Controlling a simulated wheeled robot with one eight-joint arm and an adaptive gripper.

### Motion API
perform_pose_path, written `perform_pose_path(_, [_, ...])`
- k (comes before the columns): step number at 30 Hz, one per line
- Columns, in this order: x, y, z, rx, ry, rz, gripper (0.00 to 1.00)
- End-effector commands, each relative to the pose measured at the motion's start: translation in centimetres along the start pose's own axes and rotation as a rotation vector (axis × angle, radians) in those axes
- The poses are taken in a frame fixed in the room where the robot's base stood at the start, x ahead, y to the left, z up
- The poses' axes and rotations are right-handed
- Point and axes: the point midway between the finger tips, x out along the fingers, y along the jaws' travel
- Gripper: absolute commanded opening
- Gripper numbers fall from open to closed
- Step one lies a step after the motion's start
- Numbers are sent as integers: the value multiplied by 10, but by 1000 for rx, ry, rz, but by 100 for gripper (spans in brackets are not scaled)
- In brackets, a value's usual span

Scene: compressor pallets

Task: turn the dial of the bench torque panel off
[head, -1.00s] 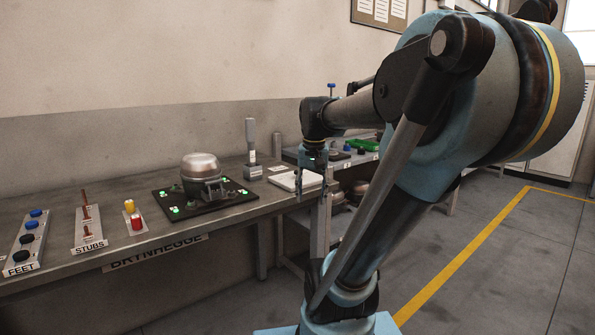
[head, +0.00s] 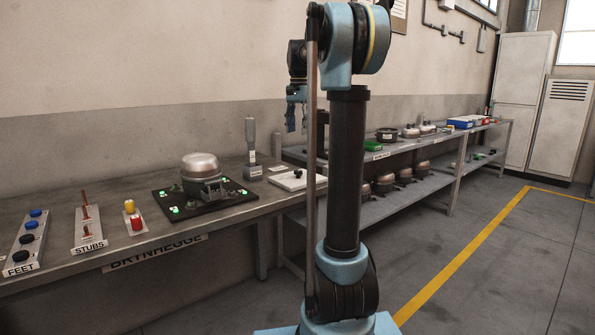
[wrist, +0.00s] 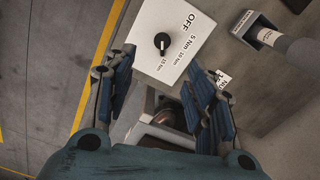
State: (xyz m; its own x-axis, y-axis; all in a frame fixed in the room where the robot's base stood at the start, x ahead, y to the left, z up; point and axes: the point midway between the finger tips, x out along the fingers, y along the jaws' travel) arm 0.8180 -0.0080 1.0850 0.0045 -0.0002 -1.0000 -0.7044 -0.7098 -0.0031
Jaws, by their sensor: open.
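The bench torque panel (wrist: 185,22) is a white plate with a black dial (wrist: 162,42), in the upper middle of the wrist view. Its printed labels read OFF, 5 Nm, 10 Nm and 15 Nm. The dial's small white mark seems to point toward the 15 Nm side, away from OFF. In the head view the panel (head: 287,184) lies at the bench's right end. My gripper (head: 297,118) is raised above the panel, fingers pointing down. In the wrist view my gripper (wrist: 158,78) is open and empty, its fingers apart from the dial.
A grey torque tool (head: 251,145) stands upright left of the panel. A compressor (head: 200,170) sits on a black lit plate (head: 180,208). Feet and stubs racks are farther left. A second shelved bench (head: 400,150) extends right. The floor in front is clear.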

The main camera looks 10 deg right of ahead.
Motion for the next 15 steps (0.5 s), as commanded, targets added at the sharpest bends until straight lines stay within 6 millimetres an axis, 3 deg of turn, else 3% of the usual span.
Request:
perform_pose_path(8, [3,-10,-10,27,-4,4,49])
perform_pose_path(15, [38,-9,-10,26,-4,4,49])
